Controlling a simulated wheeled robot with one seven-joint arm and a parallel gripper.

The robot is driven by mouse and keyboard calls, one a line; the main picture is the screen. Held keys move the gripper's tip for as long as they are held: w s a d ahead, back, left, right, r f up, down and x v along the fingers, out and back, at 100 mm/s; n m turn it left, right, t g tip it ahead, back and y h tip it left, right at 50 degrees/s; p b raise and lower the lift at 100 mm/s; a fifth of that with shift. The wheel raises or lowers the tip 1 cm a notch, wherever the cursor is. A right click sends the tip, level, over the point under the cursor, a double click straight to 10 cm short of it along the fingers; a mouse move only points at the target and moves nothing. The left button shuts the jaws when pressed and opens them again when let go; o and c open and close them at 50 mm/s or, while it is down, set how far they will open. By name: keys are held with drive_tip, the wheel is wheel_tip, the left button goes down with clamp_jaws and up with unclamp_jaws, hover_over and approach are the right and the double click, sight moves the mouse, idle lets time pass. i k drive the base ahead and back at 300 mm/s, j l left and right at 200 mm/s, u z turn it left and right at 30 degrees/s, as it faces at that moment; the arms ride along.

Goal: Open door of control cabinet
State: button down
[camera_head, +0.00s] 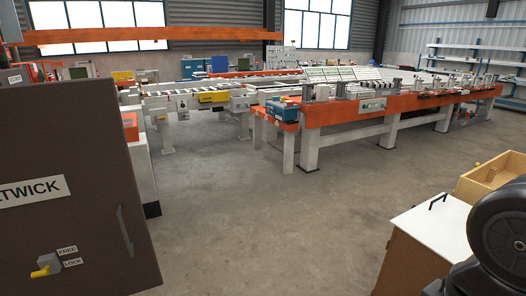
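The control cabinet's dark brown door (85,135) fills the left of the head view and is cut off by the left and bottom edges. It looks flat, with no visible gap at its right edge. A slim vertical handle (125,232) sits near that edge. Left of it is a grey latch (48,264) with a yellow lever (41,271) tilted down-left. Small labels beside the latch read FREE (67,250) and LOCK (73,262). I cannot tell which one the lever is set to. A white sign (32,190) shows "TWICK". My gripper is not in view.
The concrete floor (260,220) in the middle is clear. A white-topped cabinet (430,235) and a wooden box (492,175) stand at the lower right, beside a black part of my arm. A long orange and white workbench (390,108) stands behind.

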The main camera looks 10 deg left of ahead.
sight(71, 203)
drive_tip(key=i+j+u, duration=0.1)
drive_tip(key=i+j, duration=0.3)
drive_tip(key=i+j+u, duration=0.1)
drive_tip(key=j, duration=0.3)
drive_tip(key=i+j, duration=0.1)
drive_tip(key=j, duration=0.3)
drive_tip(key=u, duration=0.05)
